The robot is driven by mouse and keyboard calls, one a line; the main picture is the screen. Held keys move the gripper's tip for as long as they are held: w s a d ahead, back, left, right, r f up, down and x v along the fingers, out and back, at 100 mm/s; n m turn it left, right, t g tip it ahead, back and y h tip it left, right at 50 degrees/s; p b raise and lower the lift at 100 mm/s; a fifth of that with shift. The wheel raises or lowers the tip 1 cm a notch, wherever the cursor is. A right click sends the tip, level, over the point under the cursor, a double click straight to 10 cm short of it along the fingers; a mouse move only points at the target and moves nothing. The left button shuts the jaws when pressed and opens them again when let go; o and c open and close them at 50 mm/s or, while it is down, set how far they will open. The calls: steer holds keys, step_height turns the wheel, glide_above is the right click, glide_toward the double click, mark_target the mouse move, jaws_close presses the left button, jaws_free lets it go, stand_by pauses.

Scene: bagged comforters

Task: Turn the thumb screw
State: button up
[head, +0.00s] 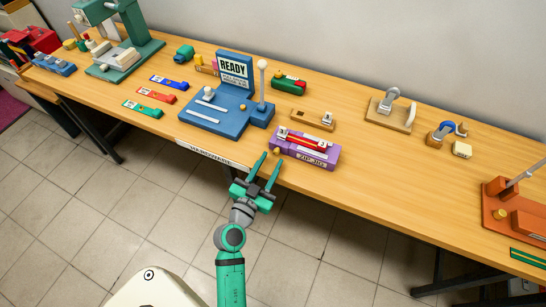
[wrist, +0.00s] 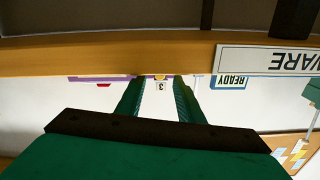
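A purple jig (head: 306,152) with "ZIP JIG" lettering sits at the table's front edge, with a red piece (head: 303,142) lying along its top. A small yellow knob (head: 276,152), which looks like the thumb screw, sticks out of its left end. My gripper (head: 270,157) is open and empty, just in front of the table edge near that knob, with its fingers pointing at the table. In the wrist view, which is upside down, a yellow spot (wrist: 160,77) shows between the fingertips (wrist: 158,82), apart from them. The table edge hides most of the jig there.
A blue fixture (head: 212,118) with a READY sign (head: 234,70) stands left of the jig. A wooden block (head: 312,119) lies behind the jig. The table's front edge (wrist: 100,55) is close to my gripper.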

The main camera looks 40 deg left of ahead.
mark_target(277, 151)
steer(key=shift+x, duration=1.4)
steer(key=shift+s, duration=0.1)
jaws_close()
steer(key=n, duration=0.4)
